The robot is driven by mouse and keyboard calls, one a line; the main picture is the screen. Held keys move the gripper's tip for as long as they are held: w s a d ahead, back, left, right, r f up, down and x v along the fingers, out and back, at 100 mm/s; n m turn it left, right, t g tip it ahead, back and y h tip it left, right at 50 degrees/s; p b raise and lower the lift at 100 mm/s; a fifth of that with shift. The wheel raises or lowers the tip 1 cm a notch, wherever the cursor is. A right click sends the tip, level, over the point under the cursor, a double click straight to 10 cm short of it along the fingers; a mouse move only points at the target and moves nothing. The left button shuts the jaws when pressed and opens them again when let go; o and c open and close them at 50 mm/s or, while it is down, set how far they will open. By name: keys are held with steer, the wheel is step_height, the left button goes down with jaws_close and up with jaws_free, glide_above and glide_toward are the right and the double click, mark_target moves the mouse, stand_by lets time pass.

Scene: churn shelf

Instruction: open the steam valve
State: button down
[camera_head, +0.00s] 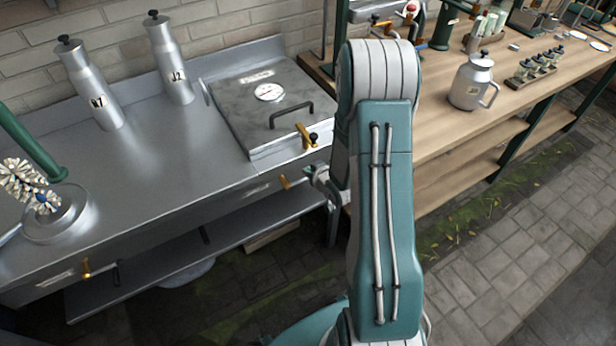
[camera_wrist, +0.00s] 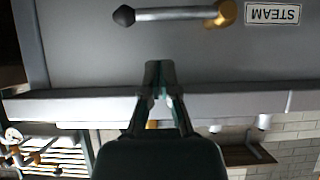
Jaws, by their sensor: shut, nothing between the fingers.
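The steam valve has a brass body (camera_wrist: 227,13) beside a label reading STEAM (camera_wrist: 273,13) in the wrist view. Its grey lever (camera_wrist: 175,14) lies level across the picture and ends in a black knob (camera_wrist: 124,16). In the head view the brass valve (camera_head: 285,182) is on the front panel of the steel counter, just left of my arm; its lever is mostly hidden there. My gripper (camera_wrist: 159,68) is shut and empty, its fingertips below the lever in the wrist picture and apart from it. In the head view my arm largely hides the gripper.
A further brass valve (camera_head: 86,268) is on the panel at lower left. Two metal bottles stand behind. The wooden bench (camera_head: 440,125) is to the right; a lower shelf (camera_head: 170,265) runs underneath.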

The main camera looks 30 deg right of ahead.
steer(key=f, duration=0.3)
steer(key=shift+w+f, duration=0.1)
steer(key=shift+w, duration=0.15)
